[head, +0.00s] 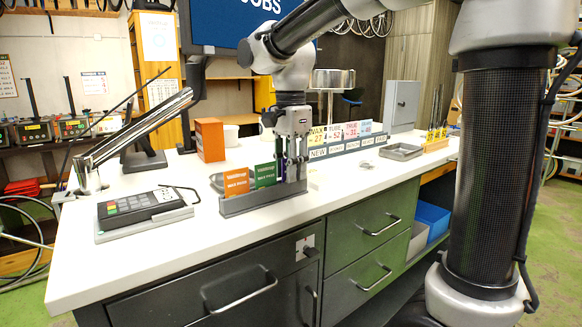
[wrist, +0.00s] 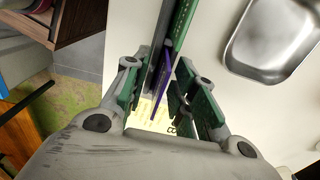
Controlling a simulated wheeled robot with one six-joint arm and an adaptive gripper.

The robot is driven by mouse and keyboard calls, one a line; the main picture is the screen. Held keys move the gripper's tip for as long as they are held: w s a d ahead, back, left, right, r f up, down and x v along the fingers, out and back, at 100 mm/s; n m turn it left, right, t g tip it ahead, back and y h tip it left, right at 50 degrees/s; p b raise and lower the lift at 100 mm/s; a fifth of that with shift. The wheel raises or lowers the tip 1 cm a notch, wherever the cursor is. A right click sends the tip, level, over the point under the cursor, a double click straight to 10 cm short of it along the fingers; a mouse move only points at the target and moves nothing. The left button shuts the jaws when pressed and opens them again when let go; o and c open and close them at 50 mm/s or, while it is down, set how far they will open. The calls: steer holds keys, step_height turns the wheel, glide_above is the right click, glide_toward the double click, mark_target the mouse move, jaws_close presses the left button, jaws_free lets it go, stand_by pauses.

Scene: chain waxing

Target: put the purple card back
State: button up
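The purple card (wrist: 164,75) shows nearly edge-on in the wrist view, between my gripper's two fingers. My gripper (wrist: 162,92) is open, with a gap visible on each side of the card. In the head view my gripper (head: 291,172) points down at the right end of a grey card rack (head: 262,200), where it hides most of the purple card. The rack holds an upright orange card (head: 236,183) and a green card (head: 265,175) to the left of my gripper. The green card also shows beside the purple card in the wrist view (wrist: 182,32).
A keypad device (head: 140,206) lies left of the rack on the white worktop (head: 95,260). Behind are an orange box (head: 210,140) and a row of labelled day cards (head: 345,133). A metal tray (head: 401,152) lies to the right. A metal pan (wrist: 275,38) shows in the wrist view.

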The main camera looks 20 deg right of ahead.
step_height(320, 180, up, 12)
steer(key=s+d+f+n+t, duration=0.4)
steer(key=s+d+f+n, duration=1)
steer(key=s, duration=0.5)
step_height(320, 180, down, 2)
steer(key=shift+d, duration=0.45)
